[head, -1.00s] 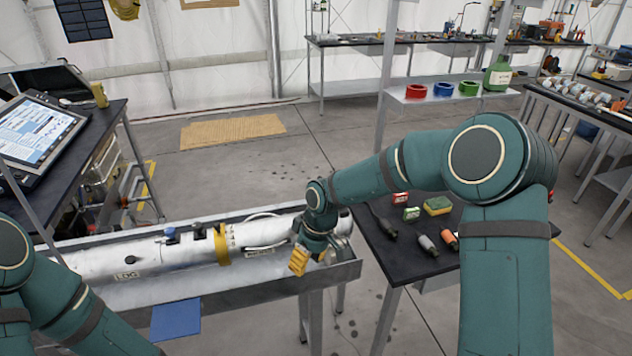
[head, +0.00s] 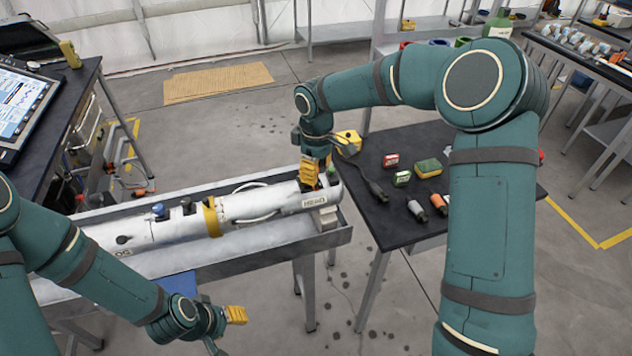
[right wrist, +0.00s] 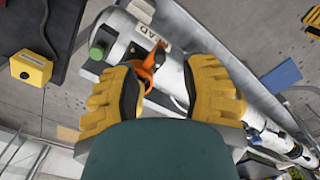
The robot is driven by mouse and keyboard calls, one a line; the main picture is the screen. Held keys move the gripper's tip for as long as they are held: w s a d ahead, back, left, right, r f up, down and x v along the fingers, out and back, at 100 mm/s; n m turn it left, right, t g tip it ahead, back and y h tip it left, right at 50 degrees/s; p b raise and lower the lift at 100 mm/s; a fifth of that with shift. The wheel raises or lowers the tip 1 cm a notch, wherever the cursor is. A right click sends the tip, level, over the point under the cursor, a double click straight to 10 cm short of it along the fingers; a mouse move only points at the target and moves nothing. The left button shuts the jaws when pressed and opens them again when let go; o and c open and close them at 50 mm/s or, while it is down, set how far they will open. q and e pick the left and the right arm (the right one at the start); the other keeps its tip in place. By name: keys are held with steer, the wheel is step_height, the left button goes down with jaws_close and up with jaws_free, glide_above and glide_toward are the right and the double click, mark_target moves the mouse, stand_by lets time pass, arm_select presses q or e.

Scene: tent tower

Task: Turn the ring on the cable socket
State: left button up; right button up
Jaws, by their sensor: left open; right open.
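A white tube (head: 150,232) lies in a grey metal trough. On it are a blue-topped fitting (head: 158,210), a black fitting (head: 188,206), a yellow band (head: 212,217) and, near its right end, a green cap (head: 331,171). My right gripper (head: 310,172) is open over that end. In the right wrist view its yellow fingers (right wrist: 160,78) stand either side of an orange part (right wrist: 149,67) on the tube, beside the green cap (right wrist: 97,52); contact cannot be told. I cannot tell which fitting is the cable socket. My left gripper (head: 236,315) is open in front of the trough.
The trough's front wall (head: 270,250) lies between my left gripper and the tube. A dark table (head: 440,150) at right holds a yellow box (head: 349,141), a black cable-like piece (head: 377,190) and several small items. A blue panel (head: 178,283) hangs at the trough's front.

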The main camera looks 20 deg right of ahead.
steer(key=shift+f, duration=2.3)
jaws_close()
